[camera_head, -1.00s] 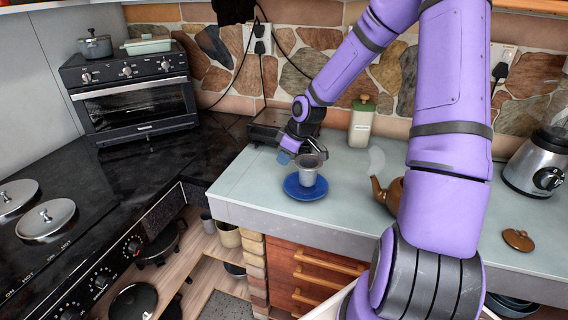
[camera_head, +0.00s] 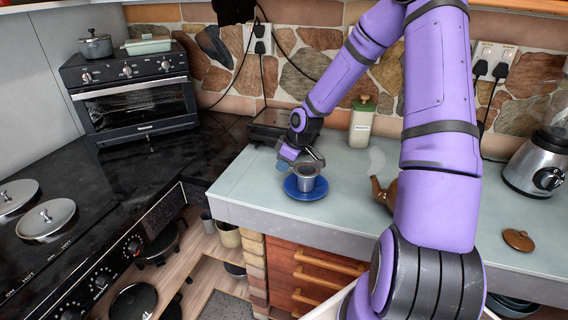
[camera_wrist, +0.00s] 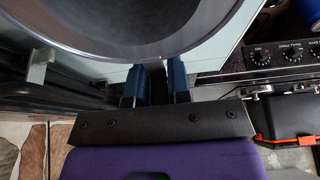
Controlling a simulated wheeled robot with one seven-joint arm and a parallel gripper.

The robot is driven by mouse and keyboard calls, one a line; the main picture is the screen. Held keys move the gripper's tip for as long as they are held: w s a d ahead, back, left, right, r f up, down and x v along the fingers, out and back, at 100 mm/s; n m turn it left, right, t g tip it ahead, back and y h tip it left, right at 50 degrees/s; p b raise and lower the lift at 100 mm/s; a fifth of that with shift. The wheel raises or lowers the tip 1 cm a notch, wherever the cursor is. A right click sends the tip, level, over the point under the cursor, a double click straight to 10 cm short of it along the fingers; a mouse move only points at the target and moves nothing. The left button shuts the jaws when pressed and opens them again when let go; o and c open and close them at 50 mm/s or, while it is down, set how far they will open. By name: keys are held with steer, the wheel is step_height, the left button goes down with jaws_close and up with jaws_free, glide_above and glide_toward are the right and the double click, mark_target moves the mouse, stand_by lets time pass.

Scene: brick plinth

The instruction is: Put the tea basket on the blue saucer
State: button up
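The grey metal tea basket (camera_head: 306,181) is directly over the middle of the blue saucer (camera_head: 320,191) in the head view. It looks upright, with its base at or just above the saucer; I cannot tell whether they touch. My gripper (camera_head: 284,163) is at the basket's upper left side, closed on its edge or handle. In the wrist view, the basket's round rim (camera_wrist: 130,52) fills the top, and the two blue fingers (camera_wrist: 158,84) stand close together just below it. The exact contact between them is hidden.
The saucer is on the pale counter (camera_head: 250,180) near its front left corner. A brown teapot (camera_head: 383,193) stands to the right, a lidded jar (camera_head: 362,124) behind, and a dark appliance (camera_head: 268,126) behind the gripper. A brown lid (camera_head: 518,240) lies far right.

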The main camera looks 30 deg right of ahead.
mark_target(297, 167)
steer(key=o, duration=0.3)
steer(key=shift+r, duration=0.15)
steer(key=v, duration=1.2)
steer(key=s+a+r+m+h, duration=0.45)
steer(key=s+a+r, duration=0.65)
steer(key=s+r, duration=0.4)
steer(key=s+a+r+m+t+y, duration=0.1)
steer(key=s+r, duration=0.2)
steer(key=s, duration=0.3)
steer(key=s+a+r+m, duration=0.2)
steer(key=s+r, duration=0.1)
steer(key=s, duration=0.4)
steer(key=shift+s+r+t+y, duration=0.25)
steer(key=shift+t+y, duration=0.1)
steer(key=shift+t, duration=0.05)
